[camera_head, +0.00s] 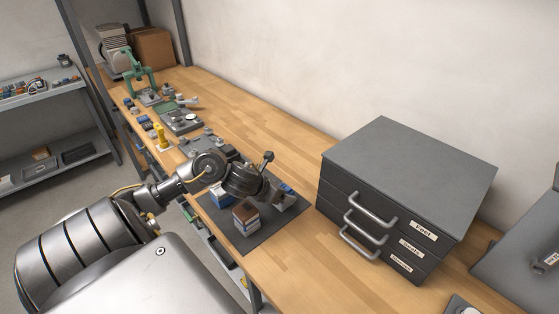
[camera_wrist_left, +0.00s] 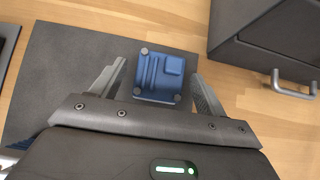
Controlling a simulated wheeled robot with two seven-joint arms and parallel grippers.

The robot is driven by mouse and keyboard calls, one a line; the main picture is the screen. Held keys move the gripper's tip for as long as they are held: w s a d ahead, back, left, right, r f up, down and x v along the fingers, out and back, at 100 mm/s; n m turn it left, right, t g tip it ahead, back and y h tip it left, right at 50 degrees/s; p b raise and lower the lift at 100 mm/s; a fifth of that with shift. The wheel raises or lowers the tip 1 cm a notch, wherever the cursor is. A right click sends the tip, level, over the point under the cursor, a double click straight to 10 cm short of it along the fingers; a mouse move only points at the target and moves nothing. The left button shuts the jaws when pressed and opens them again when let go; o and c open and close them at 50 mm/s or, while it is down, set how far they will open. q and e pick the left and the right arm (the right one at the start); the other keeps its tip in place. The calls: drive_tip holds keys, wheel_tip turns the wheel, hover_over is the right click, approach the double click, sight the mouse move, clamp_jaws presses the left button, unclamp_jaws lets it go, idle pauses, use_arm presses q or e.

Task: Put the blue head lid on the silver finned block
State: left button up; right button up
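The blue head lid (camera_wrist_left: 160,76) lies on the dark mat in the left wrist view, a square blue piece with grey corner studs and raised ribs. My left gripper (camera_wrist_left: 158,78) is open, with one finger on each side of the lid and visible gaps. In the head view my left gripper (camera_head: 277,194) reaches down over the mat's far right part, partly covering the blue lid (camera_head: 287,189). A layered block with a brown top and pale silvery sides (camera_head: 246,217) stands nearer on the mat; I cannot tell surely whether it is the silver finned block. My right gripper is out of view.
A dark drawer cabinet (camera_head: 408,180) with protruding handles stands right of the mat (camera_head: 262,236). Another blue piece (camera_head: 219,196) sits at the mat's left. Trays, parts and a green press (camera_head: 137,75) fill the bench further back. Bare wood lies between mat and wall.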

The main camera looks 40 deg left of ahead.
use_arm(q)
drive_tip(key=shift+r, duration=0.2)
drive_tip(key=shift+s+r, duration=0.15)
drive_tip(key=shift+r, duration=0.05)
drive_tip(key=v, duration=1.1)
drive_tip(key=shift+s, duration=0.15)
drive_tip(key=shift+r, duration=0.1)
